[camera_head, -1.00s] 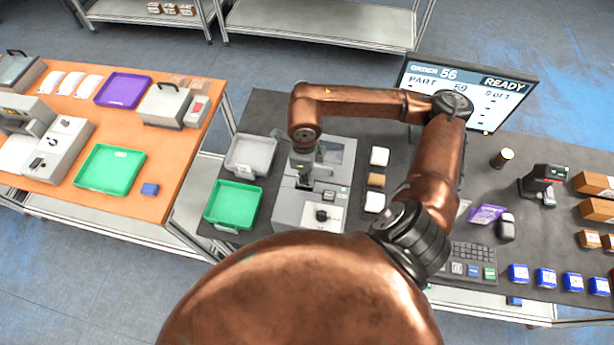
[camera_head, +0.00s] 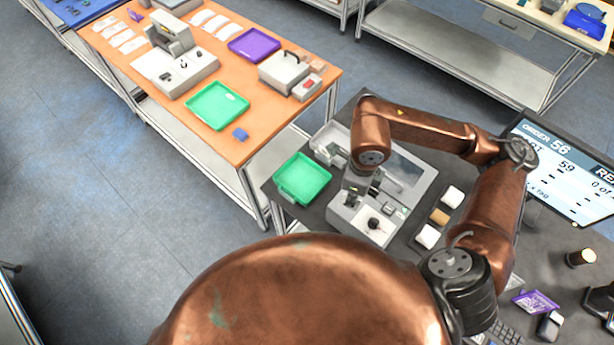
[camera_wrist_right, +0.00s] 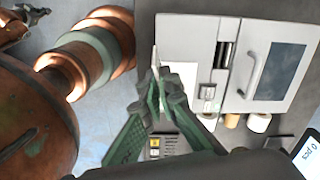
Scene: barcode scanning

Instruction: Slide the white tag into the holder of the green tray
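My right gripper (camera_head: 354,198) is over the left part of a grey machine, beside the green tray (camera_head: 302,180) on the dark table. In the right wrist view, its green fingers (camera_wrist_right: 157,76) come together at the tips. A thin white piece, seen nearly edge-on, stands out from between them; it looks like the white tag (camera_wrist_right: 154,56). The tag cannot be made out in the head view. A second green tray (camera_head: 217,106) lies on the orange table.
The grey machine (camera_head: 412,161) stands right of the near green tray, with a grey tray (camera_head: 326,140) behind. A purple tray (camera_head: 254,44) and a blue block (camera_head: 240,134) are on the orange table. A floor gap separates the tables.

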